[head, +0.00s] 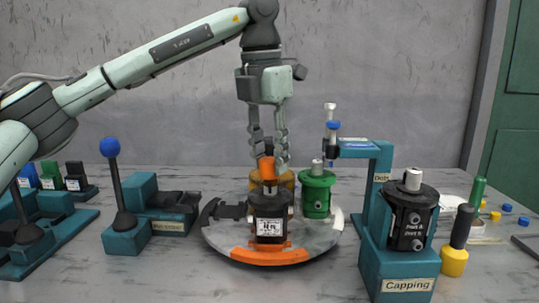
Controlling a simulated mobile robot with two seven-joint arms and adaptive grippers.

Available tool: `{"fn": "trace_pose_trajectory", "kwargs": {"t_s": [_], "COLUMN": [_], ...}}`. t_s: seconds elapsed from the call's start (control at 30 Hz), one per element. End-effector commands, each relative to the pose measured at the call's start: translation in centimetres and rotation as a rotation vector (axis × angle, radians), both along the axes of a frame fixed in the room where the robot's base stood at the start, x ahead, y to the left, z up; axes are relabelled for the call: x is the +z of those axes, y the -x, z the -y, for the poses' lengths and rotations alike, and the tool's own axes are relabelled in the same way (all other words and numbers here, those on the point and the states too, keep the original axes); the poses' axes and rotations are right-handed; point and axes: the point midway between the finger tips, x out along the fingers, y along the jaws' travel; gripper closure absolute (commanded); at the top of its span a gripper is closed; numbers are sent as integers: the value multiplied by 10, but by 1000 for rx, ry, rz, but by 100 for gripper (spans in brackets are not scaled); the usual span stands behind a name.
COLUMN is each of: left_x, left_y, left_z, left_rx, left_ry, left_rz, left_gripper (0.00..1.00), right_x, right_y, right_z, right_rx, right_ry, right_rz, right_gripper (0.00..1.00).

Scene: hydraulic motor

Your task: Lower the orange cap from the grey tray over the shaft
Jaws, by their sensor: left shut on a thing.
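My left gripper (269,163) comes down from above and is shut on the orange cap (267,170), which shows upright between its fingers. The cap is above the black labelled motor body (270,217) at the front of the round turntable (219,236). A short piece of metal shaft (270,188) shows under the cap. I cannot tell whether the cap touches it. Another black body with a bare metal shaft (412,179) stands upright in the teal Capping station (396,262) at the right. My right gripper is out of view.
A green body (316,194) and a yellow-orange one (288,180) stand behind on the turntable. A teal post with an arm (379,185) rises to the right.

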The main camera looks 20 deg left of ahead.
Motion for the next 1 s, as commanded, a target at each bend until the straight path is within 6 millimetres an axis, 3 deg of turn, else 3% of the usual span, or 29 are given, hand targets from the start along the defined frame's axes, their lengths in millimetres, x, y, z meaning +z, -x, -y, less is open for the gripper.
{"fn": "trace_pose_trajectory", "kwargs": {"t_s": [1.0], "left_x": [0], "left_y": [-2], "left_z": [1], "left_rx": [0], "left_ry": [0], "left_rz": [0], "left_gripper": [81], "right_x": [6], "right_y": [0], "right_z": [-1], "right_rx": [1], "right_ry": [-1], "right_rz": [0], "right_gripper": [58]}}
